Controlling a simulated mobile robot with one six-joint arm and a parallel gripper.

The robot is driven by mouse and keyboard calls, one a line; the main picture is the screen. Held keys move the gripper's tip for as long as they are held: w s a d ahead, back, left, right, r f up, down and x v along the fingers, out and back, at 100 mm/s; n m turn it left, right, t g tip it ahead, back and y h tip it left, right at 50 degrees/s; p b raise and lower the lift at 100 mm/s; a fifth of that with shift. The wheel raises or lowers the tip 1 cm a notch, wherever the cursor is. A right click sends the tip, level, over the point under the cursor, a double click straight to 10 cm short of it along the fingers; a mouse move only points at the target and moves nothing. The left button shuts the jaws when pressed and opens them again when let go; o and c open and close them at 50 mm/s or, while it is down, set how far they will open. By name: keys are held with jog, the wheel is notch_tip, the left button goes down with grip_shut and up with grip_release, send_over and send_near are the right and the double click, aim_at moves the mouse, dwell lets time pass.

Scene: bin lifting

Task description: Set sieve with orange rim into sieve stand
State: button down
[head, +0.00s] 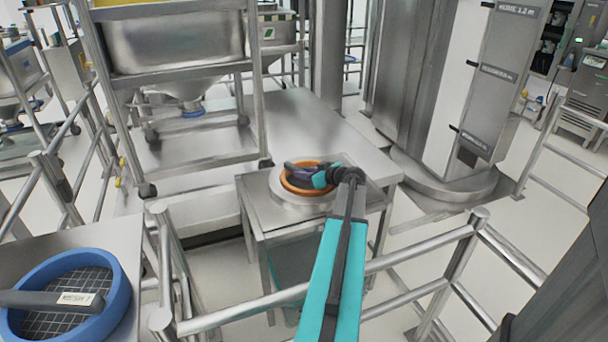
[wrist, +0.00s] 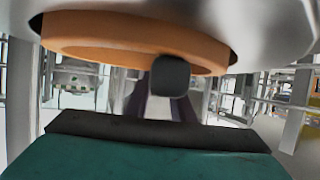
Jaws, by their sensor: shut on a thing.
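The sieve with the orange rim (head: 300,192) is at the round metal sieve stand (head: 297,204) on the small steel table. The rim looks level and within the stand's ring; whether it is fully seated cannot be told. My gripper (head: 311,178) is over the sieve, shut on it, and hides part of its inside and right side. In the wrist view the orange rim (wrist: 110,48) spans the top, with the shiny stand (wrist: 275,25) curving around it. A dark block in front of the rim there cannot be told apart as handle or finger.
A blue-rimmed sieve (head: 117,304) with a dark labelled handle lies on a table at the lower left. Metal railings (head: 420,250) run between me and the small table. A steel bin on a frame (head: 175,42) stands behind left, and a large steel column (head: 400,80) behind right.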

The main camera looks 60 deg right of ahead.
jog(key=shift+f, duration=0.1)
dwell(0.3)
jog(key=c, duration=1.5)
grip_release()
jog(key=shift+c, duration=0.2)
jog(key=shift+r, duration=0.2)
jog(key=v, duration=1.2)
